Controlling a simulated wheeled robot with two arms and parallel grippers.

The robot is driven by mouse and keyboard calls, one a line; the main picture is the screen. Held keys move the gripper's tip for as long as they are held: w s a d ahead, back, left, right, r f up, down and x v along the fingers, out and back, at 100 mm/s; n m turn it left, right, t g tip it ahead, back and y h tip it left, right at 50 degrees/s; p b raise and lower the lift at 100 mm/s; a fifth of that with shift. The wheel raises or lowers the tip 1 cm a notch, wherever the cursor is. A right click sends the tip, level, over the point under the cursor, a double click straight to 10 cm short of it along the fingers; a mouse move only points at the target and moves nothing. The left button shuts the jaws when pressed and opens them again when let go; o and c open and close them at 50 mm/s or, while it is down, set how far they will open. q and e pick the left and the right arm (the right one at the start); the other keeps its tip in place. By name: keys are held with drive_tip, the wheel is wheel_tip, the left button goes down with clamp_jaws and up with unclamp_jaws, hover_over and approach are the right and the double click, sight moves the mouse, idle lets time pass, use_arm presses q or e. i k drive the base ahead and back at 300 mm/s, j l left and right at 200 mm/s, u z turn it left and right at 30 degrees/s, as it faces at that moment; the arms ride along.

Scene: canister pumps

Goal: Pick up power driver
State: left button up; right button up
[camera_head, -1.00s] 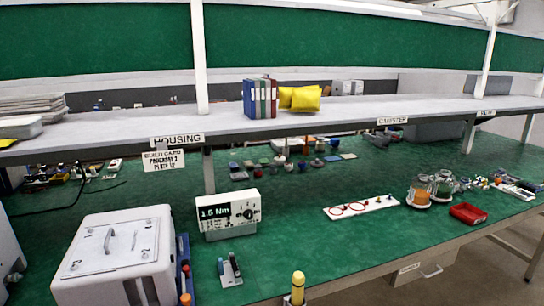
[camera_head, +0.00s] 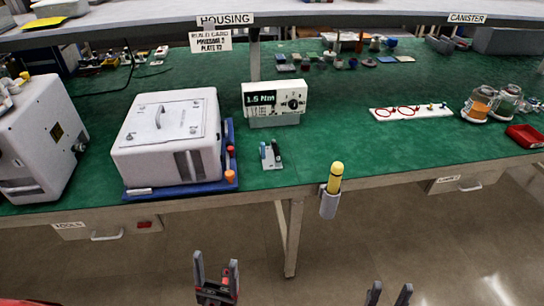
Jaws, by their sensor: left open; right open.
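A tool with a yellow rounded top (camera_head: 336,170), which looks like the power driver, stands upright in a grey holder (camera_head: 329,205) on the table's front edge. Its lower part is hidden in the holder. My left gripper (camera_head: 216,260) is open and empty, in front of the table, below and left of the tool. My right gripper (camera_head: 391,288) is open and empty at the bottom of the view, below and right of the tool. Both are apart from it.
On the green table (camera_head: 340,150) stand a torque display box (camera_head: 275,97) reading 1.5 Nm, a small pen-like stand (camera_head: 271,168), a white machine (camera_head: 168,135) on a blue base, and a white board (camera_head: 411,113). A shelf (camera_head: 340,12) overhangs the back. Floor in front is clear.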

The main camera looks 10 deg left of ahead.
sight(337, 171)
drive_tip(key=i+j, duration=0.15)
drive_tip(key=i, duration=0.25)
drive_tip(key=i+j+u, duration=0.15)
drive_tip(key=i, duration=0.3)
